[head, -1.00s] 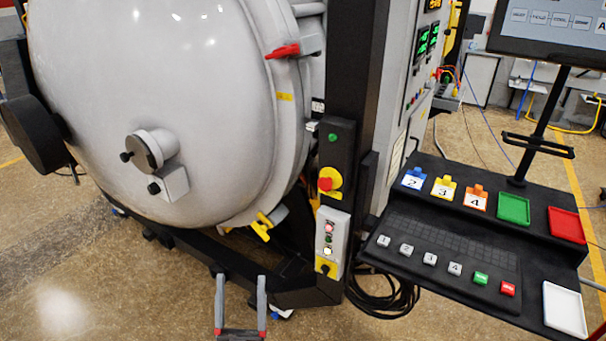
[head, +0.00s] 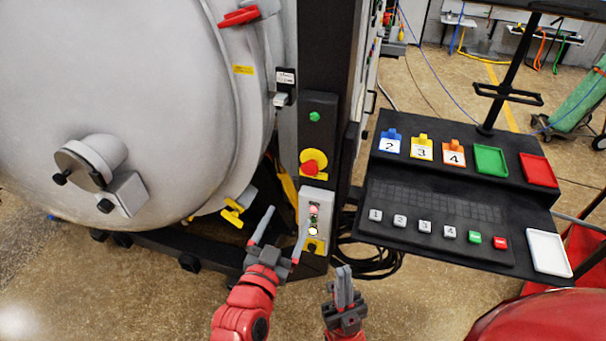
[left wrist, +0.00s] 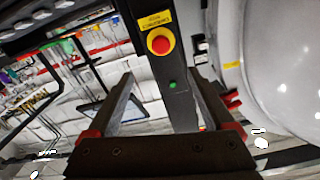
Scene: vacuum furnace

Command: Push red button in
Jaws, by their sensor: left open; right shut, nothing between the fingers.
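A red mushroom button (head: 312,167) sits on a yellow round plate on the black post, below a small green button (head: 314,117). In the left wrist view the red button (left wrist: 159,43) shows upside down, above and between the fingertips, apart from them. My left gripper (head: 283,226) is open and empty, in front of and below the red button, with its fingers pointing up. One finger overlaps the edge of a grey control box (head: 313,226) in the picture; I cannot tell whether they touch. My right gripper (head: 343,284) is shut and empty, lower and to the right.
The grey box carries small lit buttons, one reddish. A black desk (head: 410,250) with numbered tags, keys and green, red and white trays stands at right. The big grey furnace door (head: 130,80) with a yellow latch (head: 238,206) is at left. Black cables lie below the desk.

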